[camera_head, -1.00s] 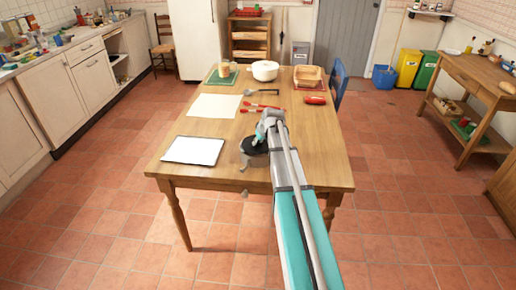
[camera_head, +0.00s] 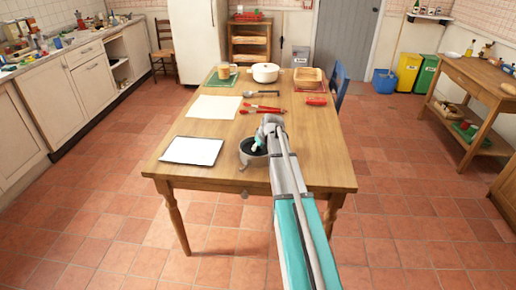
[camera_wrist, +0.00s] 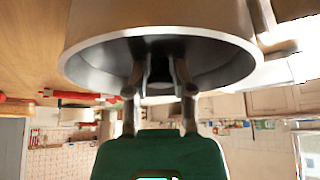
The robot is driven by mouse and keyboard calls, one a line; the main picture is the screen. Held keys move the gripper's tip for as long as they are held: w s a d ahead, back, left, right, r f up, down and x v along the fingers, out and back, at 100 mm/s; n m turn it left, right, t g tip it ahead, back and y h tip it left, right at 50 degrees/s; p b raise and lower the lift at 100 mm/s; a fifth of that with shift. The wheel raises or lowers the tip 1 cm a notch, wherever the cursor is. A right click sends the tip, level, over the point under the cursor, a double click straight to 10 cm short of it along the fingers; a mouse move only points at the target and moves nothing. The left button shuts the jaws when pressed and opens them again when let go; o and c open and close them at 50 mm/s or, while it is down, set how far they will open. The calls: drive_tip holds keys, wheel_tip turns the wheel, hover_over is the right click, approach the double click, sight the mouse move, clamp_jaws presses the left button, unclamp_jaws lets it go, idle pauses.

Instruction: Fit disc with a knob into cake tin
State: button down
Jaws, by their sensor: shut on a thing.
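The cake tin (camera_head: 245,158) stands near the front edge of the wooden table, its round pale rim showing around a dark inside. My gripper (camera_head: 262,140) reaches down into it from above, and my arm hides its right side. In the wrist view the grey tin (camera_wrist: 95,28) fills the top, its open mouth towards me. There my gripper (camera_wrist: 159,85) is shut on the dark knob (camera_wrist: 159,72), inside the rim. The disc (camera_head: 250,148) looks dark and sits within the tin's mouth; whether it rests on the bottom I cannot tell.
A white tablet-like sheet (camera_head: 192,150) lies left of the tin, with paler paper (camera_head: 214,106) behind. Red-handled tongs (camera_head: 262,111), a ladle (camera_head: 262,93), a white pot (camera_head: 265,73) and a wooden tray (camera_head: 307,75) lie farther back.

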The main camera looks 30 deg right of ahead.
drive_tip(key=shift+f+b, duration=0.6)
drive_tip(key=shift+b, duration=0.05)
drive_tip(key=shift+c, duration=2.4)
unclamp_jaws()
drive_tip(key=shift+r, duration=0.15)
drive_tip(key=shift+r+p, duration=0.7)
drive_tip(key=shift+p, duration=0.2)
drive_tip(key=a+p+v, duration=0.1)
drive_tip(key=p+v, duration=0.9)
drive_tip(key=v, duration=0.1)
drive_tip(key=shift+s+d+r, duration=0.2)
drive_tip(key=shift+d+r, duration=0.05)
drive_tip(key=shift+d, duration=0.25)
